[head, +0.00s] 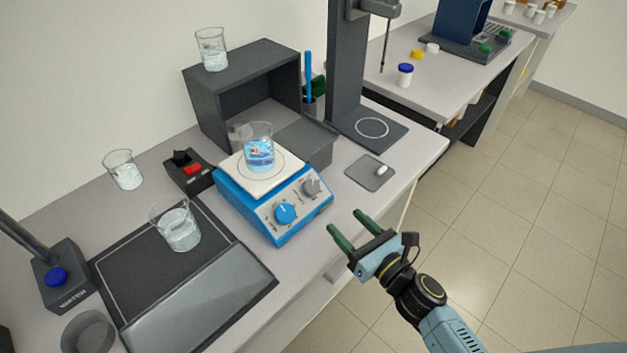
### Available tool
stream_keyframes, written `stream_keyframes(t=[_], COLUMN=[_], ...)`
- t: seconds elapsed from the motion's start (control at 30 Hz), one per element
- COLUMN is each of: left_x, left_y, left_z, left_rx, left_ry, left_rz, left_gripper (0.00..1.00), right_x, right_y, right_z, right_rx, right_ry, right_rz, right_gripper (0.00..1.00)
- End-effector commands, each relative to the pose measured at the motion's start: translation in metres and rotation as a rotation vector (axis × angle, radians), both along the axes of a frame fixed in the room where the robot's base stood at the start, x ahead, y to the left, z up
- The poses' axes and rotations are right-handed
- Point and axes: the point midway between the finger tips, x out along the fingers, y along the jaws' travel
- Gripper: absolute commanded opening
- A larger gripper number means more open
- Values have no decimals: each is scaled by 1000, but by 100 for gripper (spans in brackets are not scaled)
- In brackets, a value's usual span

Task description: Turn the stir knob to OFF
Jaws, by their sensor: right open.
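A blue hotplate stirrer (235,205) with a pale top plate stands on the bench. Its sloped front panel carries a blue knob (285,213) and a grey knob (311,186). The panel print is too small to read, so I cannot tell which is the stir knob or where either points. A glass beaker with blue liquid (259,152) stands on the top plate. My right gripper (347,224) is open and empty, to the right of the panel and apart from both knobs, near the bench's front edge. My left gripper is not in view.
A grey pad with a small white piece (369,176) lies right of the stirrer. A dark stand (346,75) rises behind it. A black box with a red switch (188,172) and a beaker of clear liquid (176,225) are at left. An open dark cabinet (215,105) stands behind.

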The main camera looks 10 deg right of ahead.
Motion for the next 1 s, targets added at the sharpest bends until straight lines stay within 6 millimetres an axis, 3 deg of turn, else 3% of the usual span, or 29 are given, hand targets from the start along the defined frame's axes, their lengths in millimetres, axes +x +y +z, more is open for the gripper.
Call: stream_keyframes(t=[0.4,0.6,1.0], left_x=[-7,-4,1], left_y=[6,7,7], left_z=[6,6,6], left_rx=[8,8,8], left_ry=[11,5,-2], left_rz=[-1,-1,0], left_gripper=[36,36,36], right_x=[75,102,114], right_y=[33,46,51], right_z=[1,0,-1], right_rx=[-4,-6,-8], right_ry=[-3,-2,0], right_rz=[1,1,1], right_gripper=[57,57,57])
